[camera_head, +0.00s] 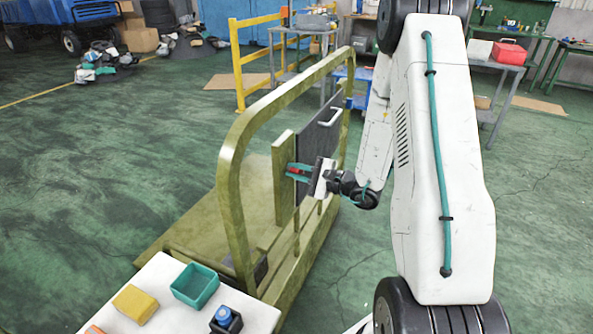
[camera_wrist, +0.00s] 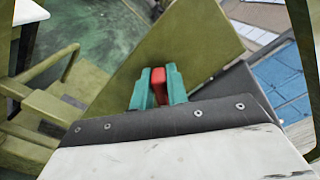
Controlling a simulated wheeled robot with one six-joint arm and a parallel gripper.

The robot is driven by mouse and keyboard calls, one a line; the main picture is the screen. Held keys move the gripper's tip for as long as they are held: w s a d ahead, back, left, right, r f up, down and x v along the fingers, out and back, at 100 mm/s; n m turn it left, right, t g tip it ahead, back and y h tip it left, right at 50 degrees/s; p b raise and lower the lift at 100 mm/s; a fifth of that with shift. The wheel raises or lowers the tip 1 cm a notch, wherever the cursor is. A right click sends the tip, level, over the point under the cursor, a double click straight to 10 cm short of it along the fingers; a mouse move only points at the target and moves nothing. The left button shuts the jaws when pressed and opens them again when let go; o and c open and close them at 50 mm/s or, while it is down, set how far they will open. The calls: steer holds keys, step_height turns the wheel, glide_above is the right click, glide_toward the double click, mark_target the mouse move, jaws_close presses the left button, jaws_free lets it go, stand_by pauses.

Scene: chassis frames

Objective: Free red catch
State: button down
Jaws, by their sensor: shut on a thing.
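The red catch (camera_head: 293,170) is at the edge of an olive board (camera_head: 282,195) beside a dark panel (camera_head: 318,140) on the olive frame. My gripper (camera_head: 297,171) reaches in from the right, with its teal fingers at the catch. In the wrist view my gripper (camera_wrist: 158,88) is shut on the red catch (camera_wrist: 158,80), one teal finger on each side of it. The catch's lower part is hidden behind my gripper's dark front edge. The olive board (camera_wrist: 150,55) stands behind it.
The olive frame's curved rail (camera_head: 232,180) rises around the panel, which has a white handle (camera_head: 331,117). A white tabletop (camera_head: 165,315) in front holds a teal bin (camera_head: 196,285) and a yellow block (camera_head: 135,303). Open green floor lies to the left.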

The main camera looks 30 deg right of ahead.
steer(key=n, duration=0.6)
steer(key=shift+s+a+f+n, duration=0.1)
steer(key=shift+f+n, duration=0.2)
steer(key=shift+f, duration=0.1)
stand_by(0.4)
steer(key=c, duration=1.4)
jaws_free()
steer(key=v, duration=0.8)
